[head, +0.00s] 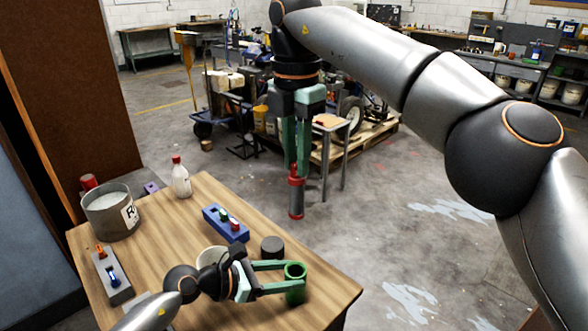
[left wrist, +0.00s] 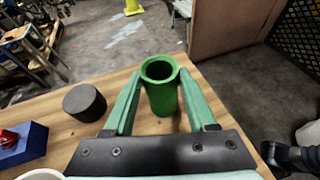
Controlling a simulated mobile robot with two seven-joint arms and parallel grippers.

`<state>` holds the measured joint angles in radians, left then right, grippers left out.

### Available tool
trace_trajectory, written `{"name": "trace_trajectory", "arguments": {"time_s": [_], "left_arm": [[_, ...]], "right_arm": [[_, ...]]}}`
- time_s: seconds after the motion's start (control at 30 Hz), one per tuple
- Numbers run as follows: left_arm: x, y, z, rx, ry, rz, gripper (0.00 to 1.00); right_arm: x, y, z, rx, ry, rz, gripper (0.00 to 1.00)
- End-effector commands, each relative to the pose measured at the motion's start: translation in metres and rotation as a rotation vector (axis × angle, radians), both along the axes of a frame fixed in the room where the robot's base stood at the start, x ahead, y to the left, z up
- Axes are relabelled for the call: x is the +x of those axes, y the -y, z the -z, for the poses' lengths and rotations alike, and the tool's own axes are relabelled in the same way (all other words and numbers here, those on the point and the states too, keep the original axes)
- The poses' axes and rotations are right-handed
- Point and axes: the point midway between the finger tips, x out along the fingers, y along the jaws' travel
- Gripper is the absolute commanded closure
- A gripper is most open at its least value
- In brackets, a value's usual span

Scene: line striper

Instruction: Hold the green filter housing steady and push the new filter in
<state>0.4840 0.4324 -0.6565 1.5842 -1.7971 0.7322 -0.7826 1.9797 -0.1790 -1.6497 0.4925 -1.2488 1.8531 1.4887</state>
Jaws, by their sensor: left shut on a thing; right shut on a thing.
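The green filter housing (head: 295,291) stands upright at the right corner of the wooden table, its round top opening facing up. My left gripper (head: 290,276) is shut on it, one finger on each side. The left wrist view shows the housing (left wrist: 163,92) between the fingers, with its opening empty as far as I see. My right gripper (head: 297,165) points down and is shut on the top of the new filter (head: 296,201), a grey cylinder with red ends. The filter hangs upright, apart from the housing and above it in the head view.
On the table (head: 325,268) are a dark round puck (head: 272,247), a blue block with small coloured pieces (head: 226,224), a grey tray (head: 112,277), a labelled can (head: 110,213), a white bottle (head: 180,179) and a partly hidden white cup (head: 211,257). Open floor lies right of the table.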

Motion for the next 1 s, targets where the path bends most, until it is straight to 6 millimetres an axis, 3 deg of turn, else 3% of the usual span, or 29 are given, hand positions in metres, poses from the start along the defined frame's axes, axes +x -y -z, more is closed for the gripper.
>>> {"name": "trace_trajectory", "arguments": {"time_s": [0.1, 0.3, 1.0], "left_arm": [[0.0, 0.0, 0.0, 0.0, 0.0, 0.0, 1.0], [0.0, 0.0, 0.0, 0.0, 0.0, 0.0, 1.0], [0.0, 0.0, 0.0, 0.0, 0.0, 0.0, 1.0]], "right_arm": [[0.002, 0.002, 0.028, -0.004, -0.003, -0.002, 1.0], [-0.001, 0.001, 0.063, 0.004, -0.004, -0.001, 1.0], [-0.004, 0.0, 0.12, 0.007, -0.006, 0.0, 1.0]]}}
